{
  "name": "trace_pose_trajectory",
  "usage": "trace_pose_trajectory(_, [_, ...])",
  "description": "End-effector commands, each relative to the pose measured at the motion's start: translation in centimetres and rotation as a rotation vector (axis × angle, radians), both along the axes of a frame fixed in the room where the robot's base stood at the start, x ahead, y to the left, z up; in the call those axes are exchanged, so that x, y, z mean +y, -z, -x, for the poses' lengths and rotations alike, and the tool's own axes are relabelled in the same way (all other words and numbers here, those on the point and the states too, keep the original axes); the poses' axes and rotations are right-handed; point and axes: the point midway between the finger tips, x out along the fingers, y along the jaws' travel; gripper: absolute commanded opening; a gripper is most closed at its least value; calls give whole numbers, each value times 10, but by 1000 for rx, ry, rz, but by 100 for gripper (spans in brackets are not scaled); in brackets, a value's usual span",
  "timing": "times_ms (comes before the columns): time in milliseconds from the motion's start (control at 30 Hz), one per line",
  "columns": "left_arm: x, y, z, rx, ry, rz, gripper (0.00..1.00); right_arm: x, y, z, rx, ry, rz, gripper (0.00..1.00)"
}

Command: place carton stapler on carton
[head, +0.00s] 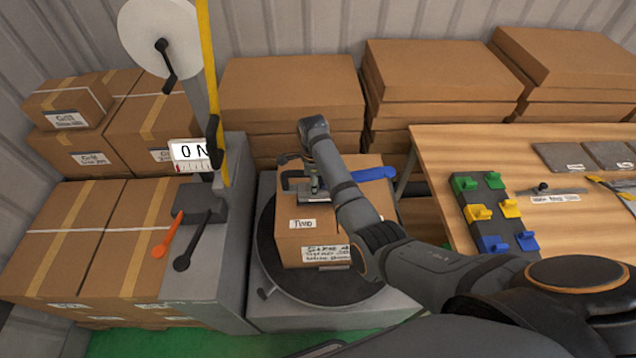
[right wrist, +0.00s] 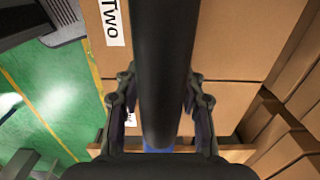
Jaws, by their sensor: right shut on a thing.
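The carton (head: 290,245) stands upright on a dark round turntable (head: 272,268) in the middle of the head view, with a label reading Two on its front. The carton stapler, with a blue part (head: 375,173), is at the carton's top. My right gripper (head: 316,190) is over the carton and shut on the stapler. In the right wrist view a long dark part of the stapler (right wrist: 166,70) runs between the fingers, with a bit of blue below it. My forearm hides part of the stapler, and whether it touches the carton top I cannot tell. My left gripper is not in view.
A wrapping machine column (head: 222,260) with a display and two levers stands left of the turntable. Stacked cartons (head: 95,240) fill the left, and flat cartons (head: 290,90) the back. A wooden table (head: 465,145) with coloured clips on a dark block (head: 497,215) is at the right.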

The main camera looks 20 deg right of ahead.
Motion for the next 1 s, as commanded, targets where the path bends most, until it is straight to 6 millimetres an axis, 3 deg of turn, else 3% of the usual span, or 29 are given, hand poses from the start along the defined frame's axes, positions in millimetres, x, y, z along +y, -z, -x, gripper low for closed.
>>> trace_pose_trajectory(100, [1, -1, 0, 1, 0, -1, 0, 2, 1, -5, -5, -1, -1, 0])
trace_pose_trajectory(333, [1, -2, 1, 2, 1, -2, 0, 2, 30, -5, -4, 0, 0, 0])
trace_pose_trajectory(700, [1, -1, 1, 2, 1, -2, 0, 1, 35, -4, -5, 0, -1, 0])
trace_pose_trajectory(733, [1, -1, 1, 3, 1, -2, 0, 1, 36, -3, -1, 0, 0, 43])
trace_pose_trajectory(867, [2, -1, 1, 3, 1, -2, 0, 1, 36, -3, -1, 0, 0, 61])
trace_pose_trajectory(1000, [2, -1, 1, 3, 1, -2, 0, 1, 36, -3, -1, 0, 0, 62])
